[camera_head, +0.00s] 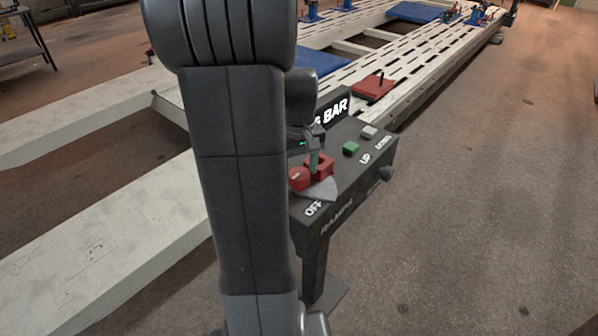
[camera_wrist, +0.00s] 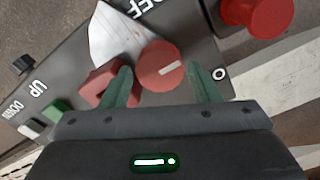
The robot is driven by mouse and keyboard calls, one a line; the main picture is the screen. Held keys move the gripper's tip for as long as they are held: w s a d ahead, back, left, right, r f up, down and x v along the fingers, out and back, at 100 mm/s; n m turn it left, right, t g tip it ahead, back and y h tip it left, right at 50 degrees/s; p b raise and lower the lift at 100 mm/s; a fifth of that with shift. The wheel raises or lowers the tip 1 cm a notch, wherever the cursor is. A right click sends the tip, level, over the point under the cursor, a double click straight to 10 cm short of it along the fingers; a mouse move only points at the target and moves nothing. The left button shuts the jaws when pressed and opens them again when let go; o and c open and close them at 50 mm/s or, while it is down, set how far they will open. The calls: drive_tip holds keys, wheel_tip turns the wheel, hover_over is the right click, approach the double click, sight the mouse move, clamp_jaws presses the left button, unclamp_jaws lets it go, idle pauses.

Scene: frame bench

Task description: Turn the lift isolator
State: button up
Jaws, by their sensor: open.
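The lift isolator is a round red knob (camera_wrist: 160,66) with a pale line on its face, on a dark control box (camera_head: 345,190). It also shows in the head view (camera_head: 299,179). A red block (camera_wrist: 97,85) and a pale wedge-shaped tag or plate (camera_wrist: 112,35) sit beside it, near the word OFF; the block also shows in the head view (camera_head: 321,165). My gripper (camera_wrist: 161,70) is open, its green fingers on either side of the knob in the wrist view. I cannot tell whether they touch it. My arm hides part of the box in the head view.
A green button (camera_head: 350,149) and a white button (camera_head: 369,132) sit by UP and DOWN. A black side knob (camera_head: 386,173) sticks out from the box. A red mushroom button (camera_wrist: 258,12) is beyond the isolator. The white frame bench (camera_head: 110,255) runs behind; floor at right is clear.

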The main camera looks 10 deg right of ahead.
drive_tip(key=shift+f, duration=0.95)
drive_tip(key=shift+c, duration=0.3)
drive_tip(key=c, duration=1)
drive_tip(key=shift+c, duration=0.2)
